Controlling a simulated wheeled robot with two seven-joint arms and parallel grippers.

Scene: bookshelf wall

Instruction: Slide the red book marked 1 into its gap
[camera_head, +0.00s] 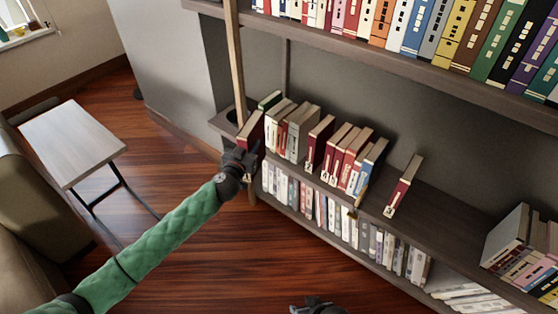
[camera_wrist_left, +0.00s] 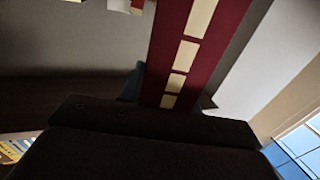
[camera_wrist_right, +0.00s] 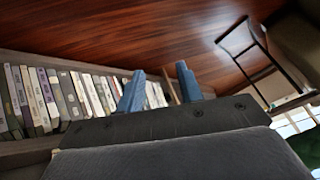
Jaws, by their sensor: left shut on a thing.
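My left gripper (camera_head: 243,158) is shut on a red book (camera_head: 252,130), upright at the left end of the middle shelf. Its cream-blocked red spine fills the top of the left wrist view (camera_wrist_left: 190,50); I cannot read its number. On that shelf, several red books (camera_head: 338,150) with number labels stand beside a blue book (camera_head: 372,162). A wide gap separates the blue book from a lone, leaning red book (camera_head: 404,185) with a label. A narrower gap lies left of the red group. My right gripper (camera_head: 318,306) is low at the bottom edge; its blue fingers are apart and empty (camera_wrist_right: 160,88).
A wooden post (camera_head: 235,60) rises at the shelf's left end, close to the held book. Grey and cream books (camera_head: 290,130) stand just right of it. The lower shelf holds pale books (camera_head: 340,218). A small table (camera_head: 72,142) stands at left over open floor.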

